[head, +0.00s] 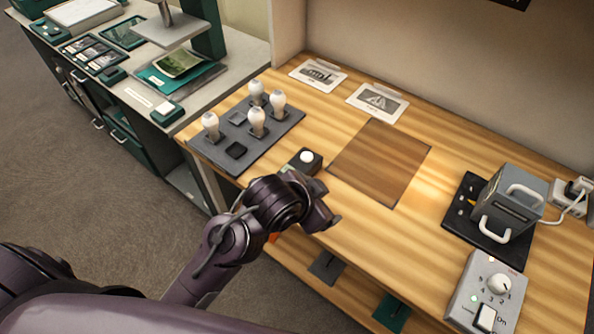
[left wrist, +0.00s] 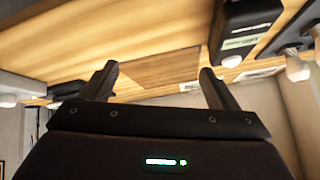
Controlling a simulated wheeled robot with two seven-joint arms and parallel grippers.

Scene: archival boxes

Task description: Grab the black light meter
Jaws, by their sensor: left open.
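The black light meter (head: 312,168), a small dark box with a white dome on top, lies on the wooden bench beside the bulb tray. My left gripper (head: 328,214) is just in front of it and to its right, and the wrist hides its near end. In the left wrist view the meter (left wrist: 250,22) shows at the upper right with its pale label, outside the fingers. The left gripper (left wrist: 157,78) is open there, with only bench surface and background between its fingers. My right gripper is in neither view.
A dark tray (head: 215,151) with several white bulbs stands left of the meter. A darker wood square (head: 380,160) to the right is bare. A grey handled box (head: 508,203) and a dial unit (head: 487,290) stand farther right. Two printed cards lie at the back.

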